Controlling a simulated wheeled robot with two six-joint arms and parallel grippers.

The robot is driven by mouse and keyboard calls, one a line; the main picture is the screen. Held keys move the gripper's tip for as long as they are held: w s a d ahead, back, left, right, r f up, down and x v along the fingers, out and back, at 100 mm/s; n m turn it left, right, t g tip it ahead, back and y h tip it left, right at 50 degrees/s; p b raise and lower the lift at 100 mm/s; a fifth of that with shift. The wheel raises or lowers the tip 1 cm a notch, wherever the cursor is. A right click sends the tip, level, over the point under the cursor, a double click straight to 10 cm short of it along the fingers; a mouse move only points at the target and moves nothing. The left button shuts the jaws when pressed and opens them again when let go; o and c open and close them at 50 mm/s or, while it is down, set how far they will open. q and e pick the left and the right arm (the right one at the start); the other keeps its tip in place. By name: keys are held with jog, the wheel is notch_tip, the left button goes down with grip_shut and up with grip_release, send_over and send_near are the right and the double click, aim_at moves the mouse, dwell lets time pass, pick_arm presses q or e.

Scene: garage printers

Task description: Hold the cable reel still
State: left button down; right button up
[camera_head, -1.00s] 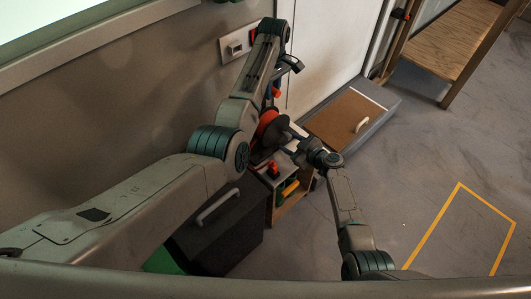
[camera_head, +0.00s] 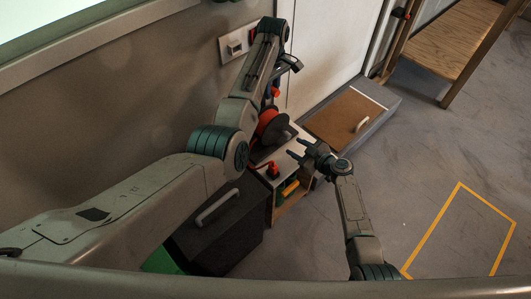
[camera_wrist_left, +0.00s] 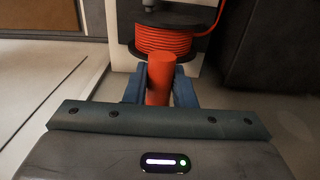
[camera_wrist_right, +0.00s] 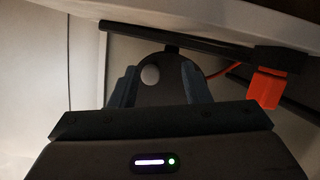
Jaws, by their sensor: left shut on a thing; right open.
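The cable reel (camera_head: 268,124), wound with orange-red cable with a dark flange, stands on a small cabinet by the wall. In the left wrist view the reel (camera_wrist_left: 164,42) is just beyond the fingertips. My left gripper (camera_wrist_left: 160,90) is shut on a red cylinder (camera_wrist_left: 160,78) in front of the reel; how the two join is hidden. My right gripper (camera_head: 293,148) is open, apart from the reel, to its lower right. In the right wrist view a dark round face with a pale spot (camera_wrist_right: 150,75) lies beyond the open fingers.
The small cabinet (camera_head: 287,205) carries a red part (camera_head: 272,170) near its front edge. A dark case with a pale handle (camera_head: 217,207) stands at its left. A brown-topped box (camera_head: 340,118) lies behind at right.

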aim_at(290, 136)
jog(key=d+r+m, duration=0.1)
jog(key=r, duration=0.1)
jog(key=s+d+r+m, duration=0.1)
jog(key=m, duration=0.1)
jog(key=shift+s+d+r+g, duration=0.1)
jog(key=shift+d+r+g, duration=0.1)
jog(key=shift+r+g, duration=0.15)
jog(key=shift+r+m, duration=0.25)
jog(key=shift+m, duration=0.25)
jog(key=shift+x, duration=4.35)
jog(key=shift+d, duration=0.1)
jog(key=c, duration=0.7)
